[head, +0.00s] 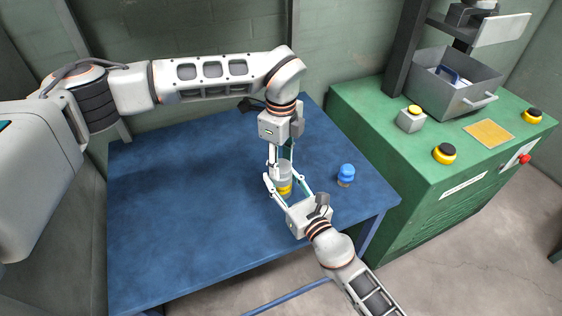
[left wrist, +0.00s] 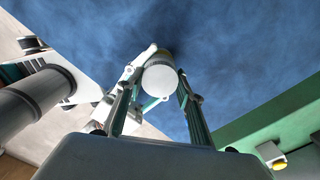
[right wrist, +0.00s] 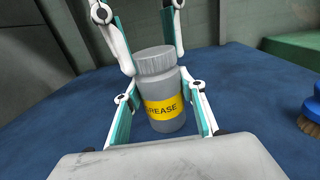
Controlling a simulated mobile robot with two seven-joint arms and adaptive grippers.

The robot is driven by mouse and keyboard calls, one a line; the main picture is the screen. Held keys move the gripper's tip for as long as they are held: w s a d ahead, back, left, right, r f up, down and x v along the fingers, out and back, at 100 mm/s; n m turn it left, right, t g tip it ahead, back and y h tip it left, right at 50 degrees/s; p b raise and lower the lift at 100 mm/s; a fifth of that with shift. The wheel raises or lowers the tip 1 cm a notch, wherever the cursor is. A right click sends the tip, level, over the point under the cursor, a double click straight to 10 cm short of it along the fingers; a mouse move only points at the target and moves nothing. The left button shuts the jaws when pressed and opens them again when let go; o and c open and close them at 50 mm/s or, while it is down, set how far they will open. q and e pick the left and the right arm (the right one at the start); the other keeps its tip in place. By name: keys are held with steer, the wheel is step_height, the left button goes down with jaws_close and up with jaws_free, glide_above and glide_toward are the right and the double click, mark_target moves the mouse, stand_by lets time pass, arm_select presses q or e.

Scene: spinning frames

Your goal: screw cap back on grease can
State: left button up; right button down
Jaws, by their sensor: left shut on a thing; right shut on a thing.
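The grease can (head: 285,187) is a grey bottle with a yellow label, upright on the blue table; it also shows in the right wrist view (right wrist: 166,112). Its ribbed grey cap (right wrist: 156,60) sits on the top; I cannot tell how tightly. The cap's round top shows pale in the left wrist view (left wrist: 160,81). My left gripper (head: 281,165) comes down from above and is shut on the cap, a finger on each side. My right gripper (right wrist: 160,100) comes from the front and is shut around the can's body.
A blue-handled brush (head: 346,174) with brown bristles stands on the blue table (head: 190,220) to the right of the can. A green bench (head: 400,140) with buttons and a grey bin (head: 455,85) stands at the right. The table's left part is clear.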

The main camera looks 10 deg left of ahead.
arm_select(q)
steer(key=m, duration=0.9)
steer(key=shift+m, duration=0.3)
steer(key=m, duration=0.3)
steer(key=shift+m, duration=0.4)
steer(key=m, duration=0.3)
steer(key=shift+m, duration=0.3)
steer(key=m, duration=1)
steer(key=shift+m, duration=0.4)
steer(key=m, duration=0.4)
steer(key=shift+m, duration=0.3)
steer(key=o, duration=1.3)
steer(key=shift+f, duration=0.1)
